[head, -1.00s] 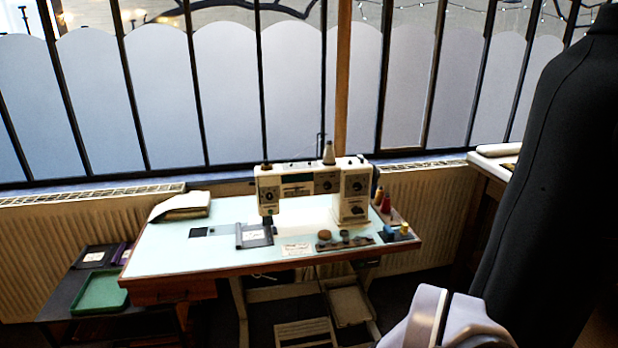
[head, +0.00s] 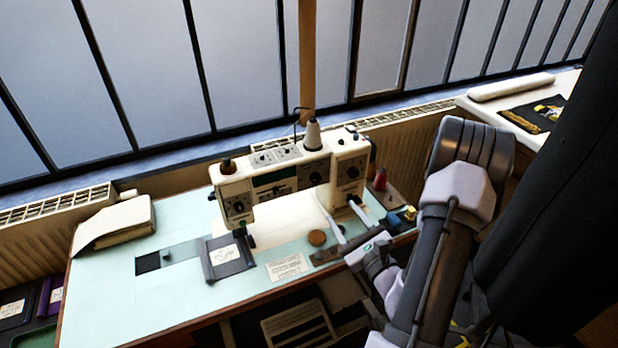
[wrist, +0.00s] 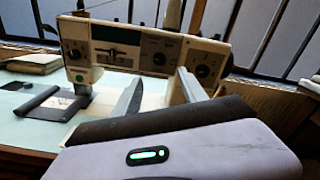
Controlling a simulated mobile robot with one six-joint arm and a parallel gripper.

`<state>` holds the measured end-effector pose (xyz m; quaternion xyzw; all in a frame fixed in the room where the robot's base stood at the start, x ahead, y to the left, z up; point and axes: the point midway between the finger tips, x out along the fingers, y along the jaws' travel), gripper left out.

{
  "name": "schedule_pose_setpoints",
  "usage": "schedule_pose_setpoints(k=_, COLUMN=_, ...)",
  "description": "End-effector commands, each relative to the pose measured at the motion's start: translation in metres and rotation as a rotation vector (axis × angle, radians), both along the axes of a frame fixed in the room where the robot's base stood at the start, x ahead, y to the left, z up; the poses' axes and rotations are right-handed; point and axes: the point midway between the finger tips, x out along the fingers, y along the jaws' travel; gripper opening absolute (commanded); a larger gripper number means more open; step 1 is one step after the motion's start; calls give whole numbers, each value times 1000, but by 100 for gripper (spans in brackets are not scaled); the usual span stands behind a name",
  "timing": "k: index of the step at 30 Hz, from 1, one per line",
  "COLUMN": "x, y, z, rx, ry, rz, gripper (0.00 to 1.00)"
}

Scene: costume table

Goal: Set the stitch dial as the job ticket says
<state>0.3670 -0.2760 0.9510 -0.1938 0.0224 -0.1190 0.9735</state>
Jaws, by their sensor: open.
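A cream sewing machine (head: 290,180) stands on the pale table. Its front carries several dials, including one on the right column (head: 352,172), which also shows in the wrist view (wrist: 205,70). A middle dial (wrist: 158,58) and a left dial (wrist: 75,52) show too. Which is the stitch dial is unclear. A printed card (head: 286,267) lies on the table, and a dark folder (head: 228,257) bears a white label. Which is the job ticket is unclear; neither text is legible. My gripper (head: 342,209) is open and empty, its fingers pointing at the machine's right part, apparently short of it.
Thread spools, one red (head: 380,180), stand right of the machine. The left tabletop is mostly clear.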

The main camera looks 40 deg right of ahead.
Motion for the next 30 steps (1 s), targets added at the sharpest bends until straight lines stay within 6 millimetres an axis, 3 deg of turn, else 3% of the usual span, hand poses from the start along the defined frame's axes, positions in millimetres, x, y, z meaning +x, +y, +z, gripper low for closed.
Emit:
schedule_pose_setpoints(k=6, x=67, y=-13, z=1, rx=-5, ry=-2, rz=11, gripper=50)
schedule_pose_setpoints(k=13, x=118, y=-26, z=0, rx=-1, ry=-1, rz=9, gripper=50)
schedule_pose_setpoints(k=18, x=134, y=-30, z=1, rx=0, ry=0, rz=8, gripper=50)
schedule_pose_setpoints(k=26, x=136, y=-31, z=1, rx=1, ry=0, rz=6, gripper=50)
schedule_pose_setpoints(k=30, x=136, y=-31, z=1, rx=1, ry=0, rz=6, gripper=26)
